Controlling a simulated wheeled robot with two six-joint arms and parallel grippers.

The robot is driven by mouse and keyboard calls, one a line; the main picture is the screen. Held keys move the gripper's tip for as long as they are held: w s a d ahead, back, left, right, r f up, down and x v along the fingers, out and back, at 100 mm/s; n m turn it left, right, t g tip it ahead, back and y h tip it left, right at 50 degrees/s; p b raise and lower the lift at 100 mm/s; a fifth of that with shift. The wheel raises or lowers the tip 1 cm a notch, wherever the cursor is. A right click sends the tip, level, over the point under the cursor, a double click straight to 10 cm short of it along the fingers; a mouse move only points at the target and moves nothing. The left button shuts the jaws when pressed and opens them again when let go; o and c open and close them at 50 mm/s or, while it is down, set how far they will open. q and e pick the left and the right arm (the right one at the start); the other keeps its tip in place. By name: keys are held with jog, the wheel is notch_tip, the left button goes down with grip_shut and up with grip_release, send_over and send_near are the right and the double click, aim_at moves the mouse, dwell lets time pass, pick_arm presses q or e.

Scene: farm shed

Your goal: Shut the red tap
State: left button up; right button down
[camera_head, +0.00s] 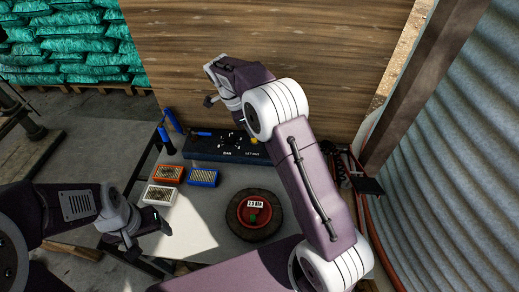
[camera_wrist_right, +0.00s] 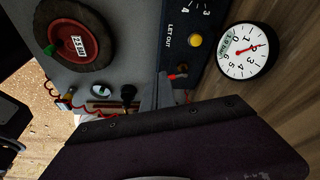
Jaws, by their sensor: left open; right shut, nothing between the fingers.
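A small red part, which looks like the red tap (camera_wrist_right: 178,76), shows in the right wrist view at the end of the dark panel (camera_wrist_right: 195,60). My right gripper (camera_wrist_right: 162,88) is shut and empty, its grey fingers right beside this red part. I cannot tell whether they touch, and the fingers and wrist hide some of it. In the head view my right gripper (camera_head: 211,84) hangs above the back of the table, and the tap is not clearly seen. My left gripper (camera_head: 148,238) is open and empty over the table's front left edge.
A round gauge (camera_wrist_right: 246,51) and a yellow button (camera_wrist_right: 195,40) are near the panel's lettering. On the table (camera_head: 198,228) are a red dish marked 2.5 BAR (camera_head: 255,219), an orange box (camera_head: 170,175), a blue box (camera_head: 203,177) and a white box (camera_head: 159,195). A wooden wall (camera_head: 330,65) stands behind.

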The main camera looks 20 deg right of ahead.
jog(key=d+f, duration=0.2)
jog(key=f, duration=0.1)
jog(key=d+f, duration=0.2)
jog(key=f, duration=0.1)
jog(key=s+d+f+p, duration=0.1)
jog(key=d+f, duration=0.1)
jog(key=f, duration=0.2)
jog(key=shift+d, duration=0.55)
jog(key=shift+f, duration=0.1)
